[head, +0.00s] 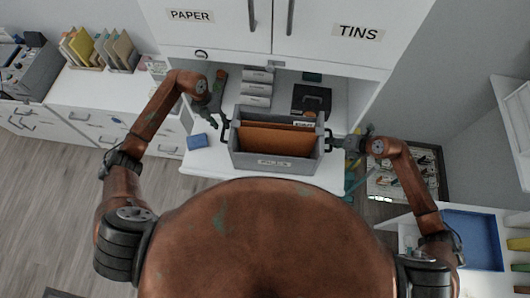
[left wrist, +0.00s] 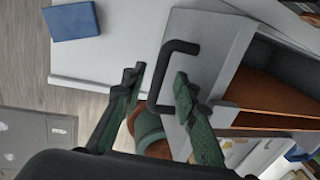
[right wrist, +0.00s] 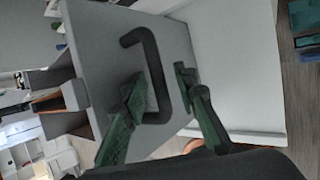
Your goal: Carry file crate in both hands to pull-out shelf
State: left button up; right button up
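The grey file crate (head: 275,163), with brown folders inside and a label on its front, is upright over the white pull-out shelf (head: 203,162) below the cabinet. Its underside is hidden, so I cannot tell whether it rests there. My left gripper (head: 224,126) is at the crate's left handle; in the left wrist view its open fingers (left wrist: 158,77) stand on either side of the black handle (left wrist: 155,80). My right gripper (head: 335,141) is at the right handle; in the right wrist view its open fingers (right wrist: 157,76) straddle that handle (right wrist: 157,70), with a gap visible.
A blue book-like item (head: 197,141) lies on the shelf left of the crate. Grey labelled boxes (head: 257,88) and a black case (head: 311,99) stand behind it. Cabinet doors marked PAPER and TINS (head: 359,32) hang above. A blue tray (head: 472,240) is at lower right.

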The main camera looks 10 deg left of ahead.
jog(key=shift+d+r, duration=0.1)
jog(key=shift+r, duration=0.05)
pick_arm(q)
jog(key=r, duration=0.3)
jog(key=shift+a+r, duration=0.4)
pick_arm(e)
jog(key=v, duration=1.1)
jog(key=shift+s+r, duration=0.2)
pick_arm(q)
jog(key=shift+s, duration=0.1)
pick_arm(e)
jog(key=shift+d, duration=0.15)
